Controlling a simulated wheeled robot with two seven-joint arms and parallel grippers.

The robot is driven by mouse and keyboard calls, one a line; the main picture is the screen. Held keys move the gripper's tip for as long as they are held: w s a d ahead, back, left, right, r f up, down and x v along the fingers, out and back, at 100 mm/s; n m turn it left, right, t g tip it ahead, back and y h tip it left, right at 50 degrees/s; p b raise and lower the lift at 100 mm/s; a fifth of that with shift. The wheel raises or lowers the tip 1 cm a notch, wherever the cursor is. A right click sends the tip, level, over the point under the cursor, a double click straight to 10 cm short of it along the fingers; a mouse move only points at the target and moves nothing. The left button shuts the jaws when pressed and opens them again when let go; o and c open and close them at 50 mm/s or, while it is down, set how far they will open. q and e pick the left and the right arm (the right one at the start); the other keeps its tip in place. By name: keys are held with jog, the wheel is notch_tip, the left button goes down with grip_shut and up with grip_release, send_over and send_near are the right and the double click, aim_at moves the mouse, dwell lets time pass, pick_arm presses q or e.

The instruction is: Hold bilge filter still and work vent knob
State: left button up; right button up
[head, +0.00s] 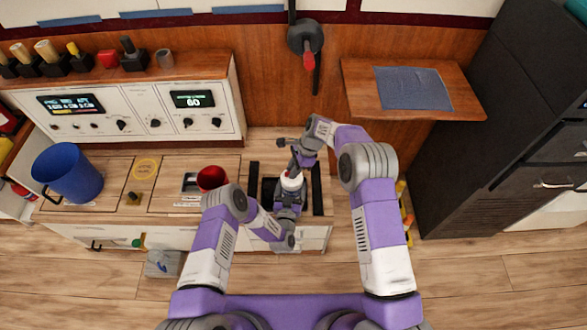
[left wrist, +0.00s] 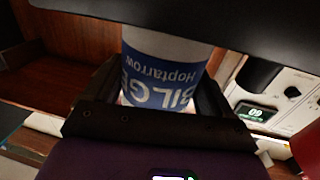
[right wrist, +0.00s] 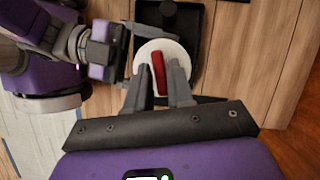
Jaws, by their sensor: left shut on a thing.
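The bilge filter is a white cylinder with a blue label reading "BILGE" and "Hoptarrow" in the left wrist view (left wrist: 163,68). It stands upright in a dark recess on the counter in the head view (head: 291,183). My left gripper (head: 288,196) is shut around its body. The vent knob is a red bar on the filter's round white top (right wrist: 158,72). My right gripper (right wrist: 158,74) is above the top with its fingers apart, one on each side of the red bar. I cannot tell whether they touch it.
Dark rails (head: 317,188) flank the recess. A red cup (head: 211,178) and a blue mug (head: 68,172) stand on the counter to the left. A white control panel (head: 140,110) rises behind them. A wooden shelf with a blue cloth (head: 413,88) juts out at the right.

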grip_shut()
jog(key=shift+n, duration=0.4)
jog(key=n, duration=0.1)
jog(key=n+g, duration=0.1)
jog(key=n, duration=0.1)
jog(key=shift+w+a+n+g, duration=0.1)
jog(key=shift+w+n+g, duration=0.05)
jog(key=shift+n+g, duration=0.15)
jog(key=shift+w+n+g+h, duration=0.1)
jog(key=shift+n+g+h, duration=0.25)
jog(key=shift+n, duration=0.75)
jog(key=shift+n+g+h, duration=0.15)
jog(key=shift+n+h, duration=0.4)
jog(key=shift+n, duration=0.55)
jog(key=shift+o, duration=2)
grip_release()
